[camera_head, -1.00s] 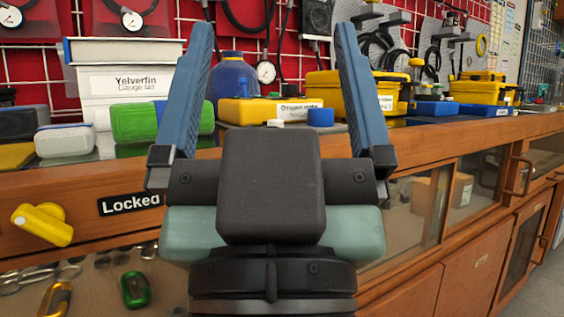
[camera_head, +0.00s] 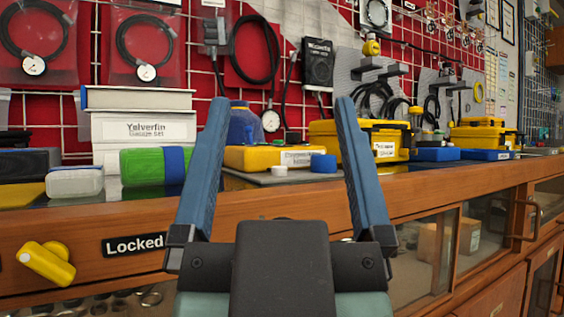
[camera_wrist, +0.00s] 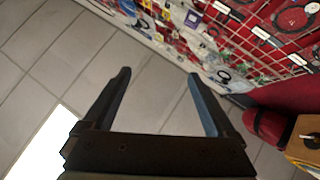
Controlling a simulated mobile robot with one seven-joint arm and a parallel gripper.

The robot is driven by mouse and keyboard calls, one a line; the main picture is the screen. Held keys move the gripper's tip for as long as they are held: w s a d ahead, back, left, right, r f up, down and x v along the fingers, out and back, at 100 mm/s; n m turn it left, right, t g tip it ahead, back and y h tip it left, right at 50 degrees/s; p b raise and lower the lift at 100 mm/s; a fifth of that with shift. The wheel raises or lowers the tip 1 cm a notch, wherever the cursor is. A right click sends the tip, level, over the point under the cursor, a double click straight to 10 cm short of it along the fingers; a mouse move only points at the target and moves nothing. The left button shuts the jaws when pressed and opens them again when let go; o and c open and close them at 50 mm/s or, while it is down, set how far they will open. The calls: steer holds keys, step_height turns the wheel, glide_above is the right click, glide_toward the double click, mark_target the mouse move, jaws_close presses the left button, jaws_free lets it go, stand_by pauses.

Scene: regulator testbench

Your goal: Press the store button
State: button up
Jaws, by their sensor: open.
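My gripper (camera_head: 283,104) is open and empty, its two blue fingers pointing up and away in the head view. It also shows open in the wrist view (camera_wrist: 158,75), over a tiled floor. No button that I can read as "store" shows. Between the fingers, on the bench top beyond, sits a low yellow device (camera_head: 250,158) with a white label too small to read. A small white piece (camera_head: 279,170) and a blue block (camera_head: 323,164) are at its front right. I cannot tell whether either is a button. The gripper appears apart from them all.
The wooden bench (camera_head: 130,220) has a yellow handle (camera_head: 47,263) beside a "Locked" sign (camera_head: 134,243). White gauge-set boxes (camera_head: 140,131), a green-and-blue case (camera_head: 156,166) and yellow cases (camera_head: 360,140) crowd the top. Gauges and cables hang on the red wall behind.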

jaws_close()
stand_by(1.4)
